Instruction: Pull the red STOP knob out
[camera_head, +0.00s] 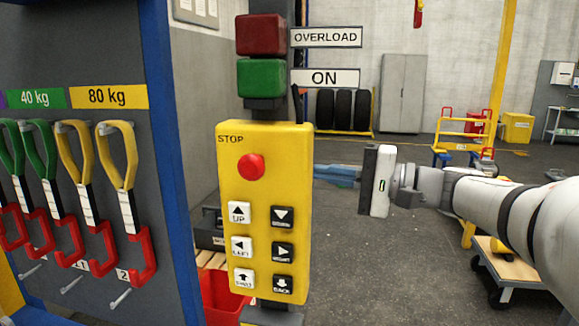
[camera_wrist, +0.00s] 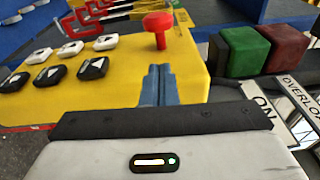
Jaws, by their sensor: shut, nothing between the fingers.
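The red STOP knob (camera_head: 251,167) sits near the top of the yellow control box (camera_head: 235,292), under the word STOP. In the wrist view the knob (camera_wrist: 158,28) stands up from the yellow face on a red stem.
Black and white push buttons (camera_head: 283,217) fill the lower box face. Red and green lamps (camera_head: 261,78) with OVERLOAD and ON signs (camera_head: 325,78) stand above it. A rack of slings and hooks (camera_head: 120,170) is at the left.

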